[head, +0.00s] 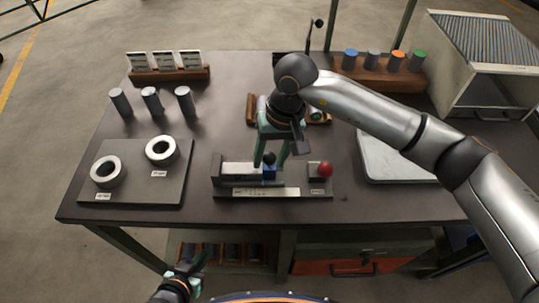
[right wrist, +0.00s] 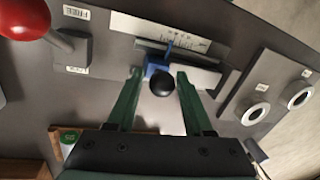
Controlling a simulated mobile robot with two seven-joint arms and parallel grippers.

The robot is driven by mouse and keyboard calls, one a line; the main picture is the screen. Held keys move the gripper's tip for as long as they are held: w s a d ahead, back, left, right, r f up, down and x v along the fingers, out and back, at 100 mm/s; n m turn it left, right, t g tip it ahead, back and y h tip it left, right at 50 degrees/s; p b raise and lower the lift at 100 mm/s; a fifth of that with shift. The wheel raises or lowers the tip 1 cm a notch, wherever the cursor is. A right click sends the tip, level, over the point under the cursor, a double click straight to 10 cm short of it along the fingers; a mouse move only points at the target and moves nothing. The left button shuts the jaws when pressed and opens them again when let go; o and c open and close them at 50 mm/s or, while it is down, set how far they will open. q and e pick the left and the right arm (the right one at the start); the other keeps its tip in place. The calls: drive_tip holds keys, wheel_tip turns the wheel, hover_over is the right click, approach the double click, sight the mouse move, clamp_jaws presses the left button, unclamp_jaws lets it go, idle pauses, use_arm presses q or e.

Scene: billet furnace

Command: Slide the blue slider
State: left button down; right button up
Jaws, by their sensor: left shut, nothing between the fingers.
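The blue slider (head: 269,173) sits in a fixture (head: 222,191) at the table's front middle. A black ball knob (head: 269,158) tops it. A pale scale strip (head: 266,193) runs along the front of the fixture. My right gripper (head: 269,166) comes down over the slider with its fingers apart, one on each side of the knob. In the right wrist view, the blue slider (right wrist: 155,66) and black knob (right wrist: 163,86) show between the open fingers, with gaps on both sides. My left gripper (head: 190,264) is shut and empty, low in front of the table.
A red ball knob (head: 325,170) stands just right of the slider. A plate with two rings (head: 162,150) lies to the left, several grey cylinders (head: 152,101) behind it. A pale plate (head: 388,160) lies to the right. A wooden rack (head: 375,77) stands behind.

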drive_tip(key=shift+a+r, duration=0.1)
drive_tip(key=shift+a, duration=0.05)
drive_tip(key=c, duration=0.6)
drive_tip(key=shift+s, duration=0.1)
clamp_jaws()
